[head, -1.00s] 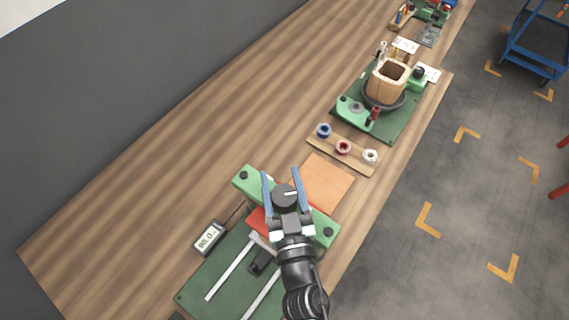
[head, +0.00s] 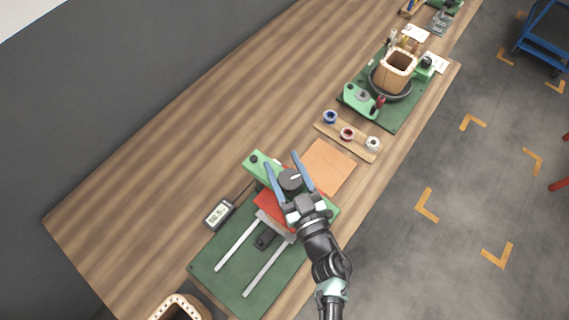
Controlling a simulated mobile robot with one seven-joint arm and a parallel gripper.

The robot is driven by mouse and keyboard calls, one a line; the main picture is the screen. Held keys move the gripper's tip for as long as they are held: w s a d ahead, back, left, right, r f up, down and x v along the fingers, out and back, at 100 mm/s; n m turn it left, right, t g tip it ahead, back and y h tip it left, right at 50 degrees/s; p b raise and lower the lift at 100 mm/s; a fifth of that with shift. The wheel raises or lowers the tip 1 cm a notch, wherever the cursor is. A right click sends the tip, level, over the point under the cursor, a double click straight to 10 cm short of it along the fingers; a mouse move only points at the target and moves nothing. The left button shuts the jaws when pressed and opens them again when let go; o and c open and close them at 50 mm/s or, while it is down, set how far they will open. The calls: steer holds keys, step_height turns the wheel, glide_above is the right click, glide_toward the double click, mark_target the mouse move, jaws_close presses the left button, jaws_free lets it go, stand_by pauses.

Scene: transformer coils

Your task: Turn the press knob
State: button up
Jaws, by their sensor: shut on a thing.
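The press knob (head: 290,181) is a dark round knob with a white pointer mark, on the green crossbar (head: 262,168) of the press. My gripper (head: 283,163) reaches over it from the lower right, with one blue finger on each side. It is shut on the knob. The wrist hides the right part of the crossbar. A red plate (head: 272,206) lies just below the bar, with two pale rails (head: 237,243) on the green base (head: 210,264). A small display (head: 218,214) stands left of the press; its digits are too small to read surely.
An orange-brown sheet (head: 326,166) lies beyond the press. Behind it is a wooden strip (head: 331,131) with blue, red and white spools. Farther back, a wooden coil (head: 397,68) stands on a green board. Another coil frame (head: 180,306) shows at the bottom edge. The table's left part is clear.

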mark_target(295, 192)
steer(key=shift+f, duration=0.15)
steer(key=o, duration=1.4)
steer(key=b+v, duration=0.3)
steer(key=v, duration=0.8)
steer(key=shift+s+d+f, duration=0.1)
steer(key=shift+s, duration=0.15)
steer(key=shift+s+d+b, duration=0.3)
steer(key=shift+s, duration=0.35)
